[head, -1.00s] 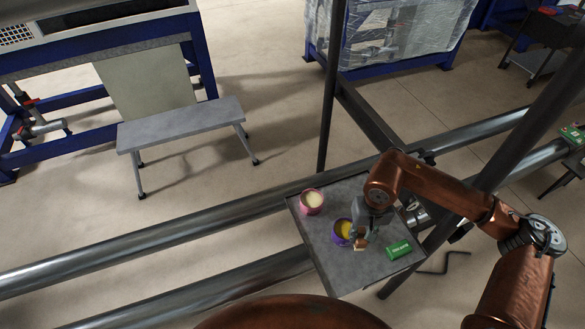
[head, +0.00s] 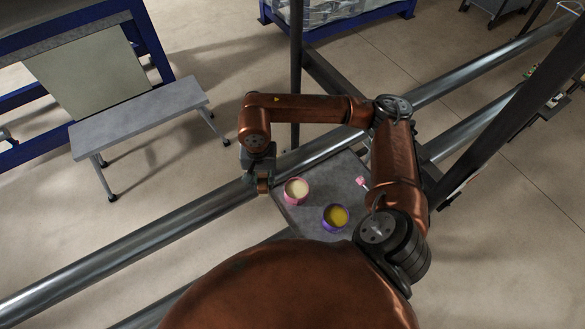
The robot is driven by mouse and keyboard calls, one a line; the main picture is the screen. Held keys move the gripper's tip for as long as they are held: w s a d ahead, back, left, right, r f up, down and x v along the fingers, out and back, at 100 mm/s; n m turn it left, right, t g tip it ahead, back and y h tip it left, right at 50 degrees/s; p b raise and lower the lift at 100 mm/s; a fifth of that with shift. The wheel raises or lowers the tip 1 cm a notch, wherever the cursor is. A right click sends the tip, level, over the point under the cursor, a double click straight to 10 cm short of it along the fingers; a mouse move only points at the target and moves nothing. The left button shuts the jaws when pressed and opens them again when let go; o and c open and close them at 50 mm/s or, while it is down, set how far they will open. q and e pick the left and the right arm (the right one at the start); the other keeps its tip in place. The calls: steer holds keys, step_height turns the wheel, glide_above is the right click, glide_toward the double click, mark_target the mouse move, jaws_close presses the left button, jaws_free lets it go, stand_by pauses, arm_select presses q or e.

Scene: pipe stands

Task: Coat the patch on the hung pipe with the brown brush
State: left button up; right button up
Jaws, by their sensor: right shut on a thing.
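My right gripper (head: 262,178) is at the left edge of the grey tray, over the near long metal pipe (head: 150,243) in the picture. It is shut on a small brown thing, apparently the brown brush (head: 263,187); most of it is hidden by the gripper. I cannot tell whether it touches the pipe. No patch can be made out on the pipe. A pink pot (head: 296,191) with cream contents and a purple pot (head: 336,217) with yellow contents stand on the tray (head: 328,182). My left gripper is out of view.
A small pink-ended item (head: 361,183) is on the tray's right side, partly behind my right arm. Dark upright posts (head: 296,80) stand beside the pipes. A grey bench (head: 140,118) stands at left. The floor between bench and pipe is clear.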

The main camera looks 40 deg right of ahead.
steer(key=m, duration=0.3)
steer(key=m+p, duration=0.1)
steer(key=m, duration=0.1)
steer(key=shift+d, duration=0.35)
steer(key=m, duration=0.3)
steer(key=shift+d+p, duration=0.2)
steer(key=shift+p, duration=0.1)
steer(key=m, duration=0.2)
steer(key=d+m+p, duration=0.1)
steer(key=m, duration=0.2)
steer(key=shift+f, duration=0.1)
steer(key=m, duration=0.3)
steer(key=m+p, duration=0.7)
steer(key=m, duration=2.5)
glide_toward(296, 190)
steer(key=shift+f+b, duration=1.35)
steer(key=shift+b, duration=0.4)
